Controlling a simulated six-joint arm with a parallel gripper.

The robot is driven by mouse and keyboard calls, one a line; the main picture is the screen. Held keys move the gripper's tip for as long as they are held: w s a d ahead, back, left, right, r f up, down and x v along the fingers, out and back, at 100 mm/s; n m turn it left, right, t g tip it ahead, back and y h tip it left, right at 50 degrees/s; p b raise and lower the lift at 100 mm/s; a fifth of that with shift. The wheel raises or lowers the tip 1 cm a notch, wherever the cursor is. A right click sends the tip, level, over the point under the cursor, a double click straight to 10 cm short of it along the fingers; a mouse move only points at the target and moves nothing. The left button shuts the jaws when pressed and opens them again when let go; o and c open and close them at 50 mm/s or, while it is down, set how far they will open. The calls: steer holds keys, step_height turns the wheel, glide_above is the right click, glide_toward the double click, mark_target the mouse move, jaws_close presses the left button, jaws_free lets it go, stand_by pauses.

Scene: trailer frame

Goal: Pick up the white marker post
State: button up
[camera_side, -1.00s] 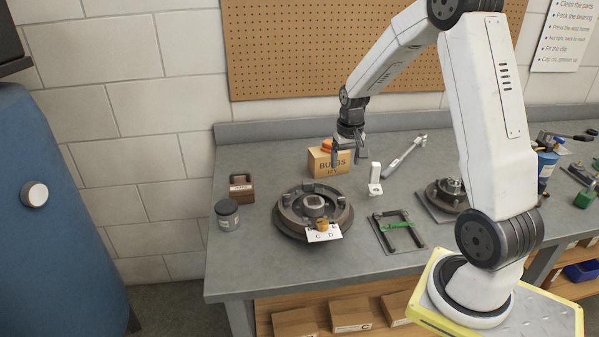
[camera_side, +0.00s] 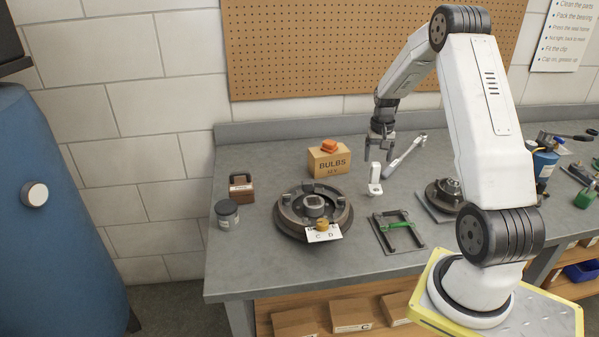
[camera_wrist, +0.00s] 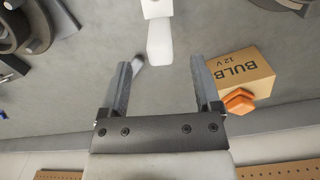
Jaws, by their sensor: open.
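The white marker post (camera_side: 375,178) stands upright on its small foot on the grey bench, right of the round hub. My gripper (camera_side: 379,156) is open and empty above it and slightly behind, with fingers pointing down. In the wrist view the post (camera_wrist: 160,38) shows ahead of my gripper (camera_wrist: 160,70), roughly centred between the two fingers. Its lower tip lies close to the line of the fingertips in that picture. I cannot tell how much height separates them.
A cardboard BULBS box (camera_side: 328,162) with an orange piece (camera_side: 329,146) on top stands left of my gripper. A wrench (camera_side: 404,155) lies just right of it. The round hub (camera_side: 290,222) and a frame with a green strip (camera_side: 398,236) lie in front.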

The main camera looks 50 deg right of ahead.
mark_target(376, 164)
steer(key=shift+f, duration=0.2)
steer(key=shift+d+f, duration=0.1)
steer(key=shift+f, duration=2.45)
jaws_close()
